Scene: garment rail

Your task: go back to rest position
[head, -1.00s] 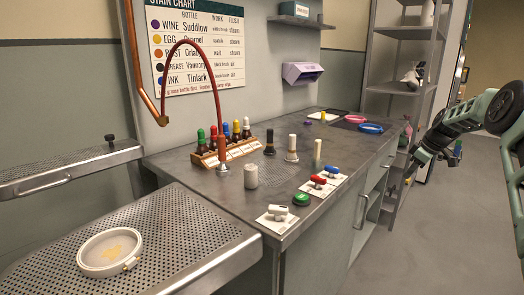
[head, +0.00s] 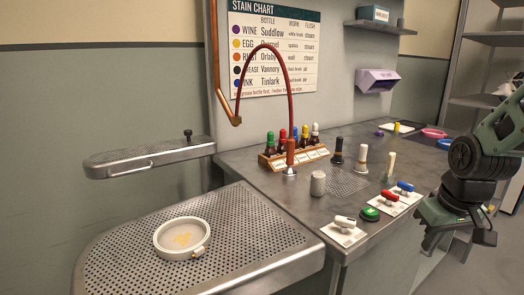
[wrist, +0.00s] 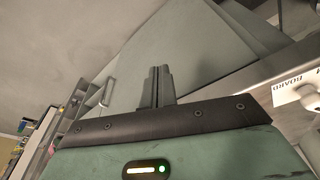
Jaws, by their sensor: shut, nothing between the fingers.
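My gripper (head: 455,225) hangs at the right of the head view, in front of the bench's right-hand part and apart from it. My dark and green arm links above it reach in from the right edge. In the wrist view the two grey fingers (wrist: 156,85) stand together, shut and empty. Beyond them are a pale cabinet front and the floor. The fingertips are hard to make out in the head view.
The grey bench (head: 240,160) holds a bottle rack (head: 293,157), brushes, a green button (head: 370,214) and levers. A white dish (head: 181,238) with a yellow stain lies on the perforated board (head: 115,225). A narrow sleeve board (head: 150,155) stands behind. Shelves (head: 485,101) are back right.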

